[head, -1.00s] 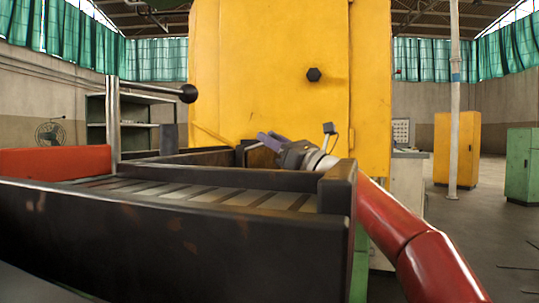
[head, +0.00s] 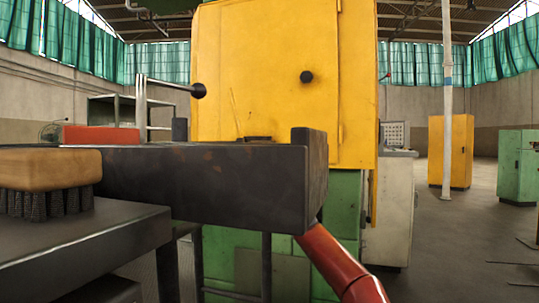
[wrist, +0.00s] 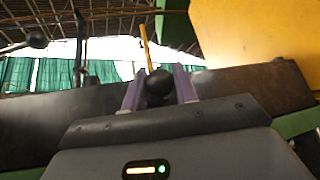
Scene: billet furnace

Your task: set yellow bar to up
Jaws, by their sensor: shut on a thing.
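In the wrist view, the yellow bar (wrist: 147,48) rises behind a round black knob (wrist: 159,88), which appears to be on its near end. My gripper (wrist: 160,85) has its two purple fingers shut on this knob, one on each side. The lower part of the bar is hidden behind the knob and fingers, and its true tilt is hard to tell from this angle. In the head view, the gripper and the bar are hidden behind the dark trough (head: 220,185); only my red arm shows below it.
A yellow furnace cabinet (head: 255,60) on a green base stands behind the trough. A wooden wire brush (head: 50,168) lies on a dark table (head: 110,235) at left. A steel rod with a black ball (head: 199,90) stands beyond the trough. Floor at right is mostly free.

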